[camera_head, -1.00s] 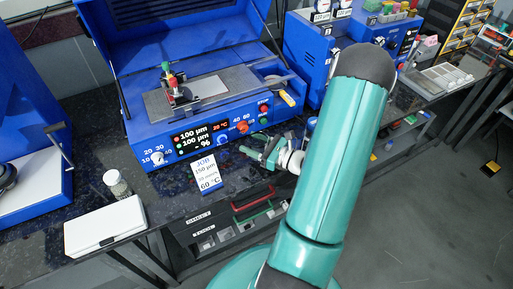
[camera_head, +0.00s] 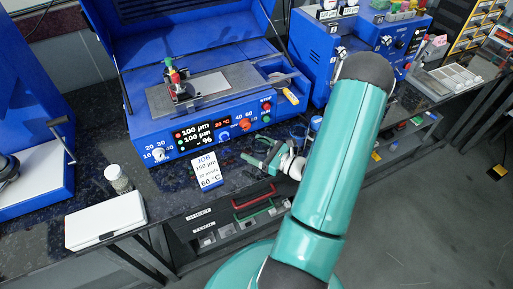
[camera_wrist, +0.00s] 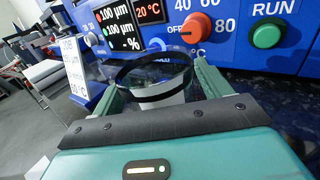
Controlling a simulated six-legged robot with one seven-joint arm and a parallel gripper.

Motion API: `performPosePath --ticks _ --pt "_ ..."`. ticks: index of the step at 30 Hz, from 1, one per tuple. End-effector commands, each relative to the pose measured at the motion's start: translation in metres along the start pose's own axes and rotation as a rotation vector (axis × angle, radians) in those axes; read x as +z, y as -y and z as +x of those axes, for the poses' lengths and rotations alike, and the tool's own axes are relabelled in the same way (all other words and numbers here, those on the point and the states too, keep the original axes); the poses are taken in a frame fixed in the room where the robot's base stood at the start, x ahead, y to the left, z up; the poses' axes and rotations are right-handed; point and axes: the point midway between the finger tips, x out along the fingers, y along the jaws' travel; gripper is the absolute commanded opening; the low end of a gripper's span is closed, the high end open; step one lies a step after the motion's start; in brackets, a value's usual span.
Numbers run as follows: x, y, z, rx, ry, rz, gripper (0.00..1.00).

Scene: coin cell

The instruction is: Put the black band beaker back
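The black band beaker (camera_wrist: 152,98) is clear glass with a dark band around it. It stands between the two green fingers of my gripper (camera_wrist: 160,86) in the wrist view, and both fingers appear to touch its sides. In the head view my gripper (camera_head: 270,158) is low over the front edge of the dark bench, right of the job card (camera_head: 206,170). The beaker is hard to make out there. Whether its base touches the bench is hidden.
The blue coating machine (camera_head: 185,138) with its open lid stands behind my gripper. Blue-ringed glassware (camera_head: 298,132) is close by on the right. A small jar (camera_head: 119,180) and a white case (camera_head: 105,218) are at left.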

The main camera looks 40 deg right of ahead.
Motion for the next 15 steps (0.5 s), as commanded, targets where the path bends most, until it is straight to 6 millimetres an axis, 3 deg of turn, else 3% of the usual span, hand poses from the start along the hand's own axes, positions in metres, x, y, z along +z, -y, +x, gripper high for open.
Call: performPosePath --ticks 8,15 --pt "0.003 0.001 0.0 0.001 0.0 -0.001 0.77" --pt "0.003 0.002 -0.036 -0.004 -0.002 0.0 0.77"
